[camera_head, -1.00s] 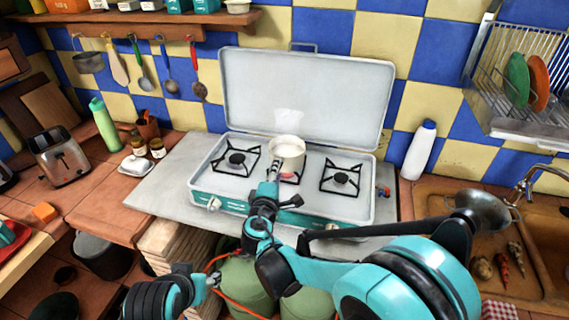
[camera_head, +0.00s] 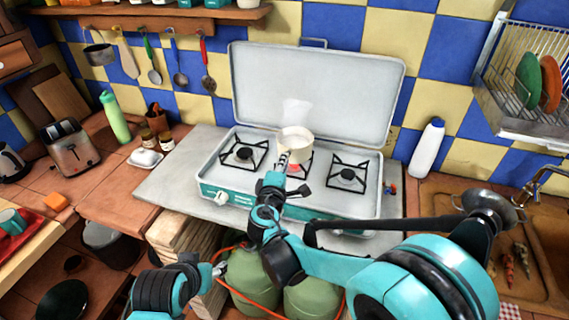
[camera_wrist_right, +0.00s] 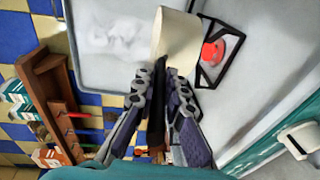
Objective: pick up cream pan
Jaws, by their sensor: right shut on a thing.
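The cream pan (camera_head: 296,140) is over the middle burner of the camping stove (camera_head: 212,188), its pale round body upright. It appears slightly above the burner. My right gripper (camera_head: 284,166) is at the near side of the pan, shut on its dark handle. In the right wrist view the pan's cream side (camera_wrist_right: 176,38) is just past the fingertips, and the dark handle (camera_wrist_right: 157,120) runs between the fingers of my right gripper (camera_wrist_right: 160,85). My left gripper (camera_head: 218,270) is low in front of the counter, away from the pan; its jaws are too small to read.
The stove's raised lid (camera_head: 315,90) stands close behind the pan. Empty burners lie left and right of it. A white bottle (camera_head: 427,147) stands right of the stove, a toaster (camera_head: 72,148) and green bottle (camera_head: 115,118) to the left. A dish rack (camera_head: 530,90) hangs at upper right.

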